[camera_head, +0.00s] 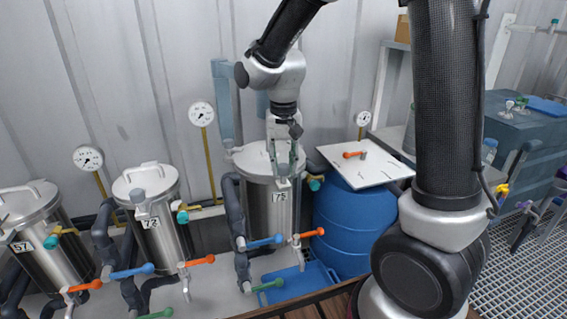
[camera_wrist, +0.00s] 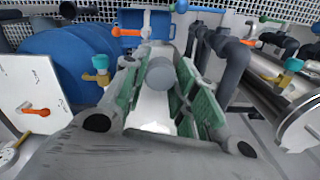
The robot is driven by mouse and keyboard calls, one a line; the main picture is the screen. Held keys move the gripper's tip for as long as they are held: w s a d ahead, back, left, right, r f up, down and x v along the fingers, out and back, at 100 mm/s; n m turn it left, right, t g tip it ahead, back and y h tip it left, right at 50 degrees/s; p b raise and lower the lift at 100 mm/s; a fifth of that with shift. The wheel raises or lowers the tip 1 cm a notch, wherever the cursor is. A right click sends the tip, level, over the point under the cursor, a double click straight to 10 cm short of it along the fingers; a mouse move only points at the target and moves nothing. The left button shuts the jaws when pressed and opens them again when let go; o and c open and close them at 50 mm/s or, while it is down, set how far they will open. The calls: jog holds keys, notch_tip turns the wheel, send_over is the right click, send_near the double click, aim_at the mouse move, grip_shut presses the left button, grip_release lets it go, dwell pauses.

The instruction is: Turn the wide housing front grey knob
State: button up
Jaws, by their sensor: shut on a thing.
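The wide housing (camera_head: 268,215) is a steel vessel labelled 75, standing in the middle of the head view. Its front grey knob (camera_wrist: 161,73) shows in the wrist view as a round grey cap between my green finger pads. In the head view a small grey part at the front rim (camera_head: 282,184) seems to be the same knob, partly hidden by my fingers. My gripper (camera_head: 284,165) points down over the front of the lid. In the wrist view my gripper (camera_wrist: 160,90) is shut on the grey knob, one pad on each side.
A blue barrel (camera_head: 352,225) with a white board (camera_head: 375,174) stands right of the housing. Narrower vessels 72 (camera_head: 165,235) and 57 (camera_head: 50,255) stand left. Dark pipes (camera_head: 233,205) and coloured valve handles (camera_head: 265,242) crowd the front. A blue tray (camera_head: 310,283) lies below.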

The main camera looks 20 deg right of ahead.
aim_at(283, 165)
jog(key=n, duration=0.7)
jog(key=shift+w, duration=0.1)
jog(key=n, duration=0.6)
jog(key=shift+r+n, duration=0.1)
jog(key=shift+n, duration=0.3)
jog(key=shift+a, duration=0.1)
jog(key=o, duration=1)
notch_tip(283, 165, up, 12)
jog(key=shift+f, duration=0.1)
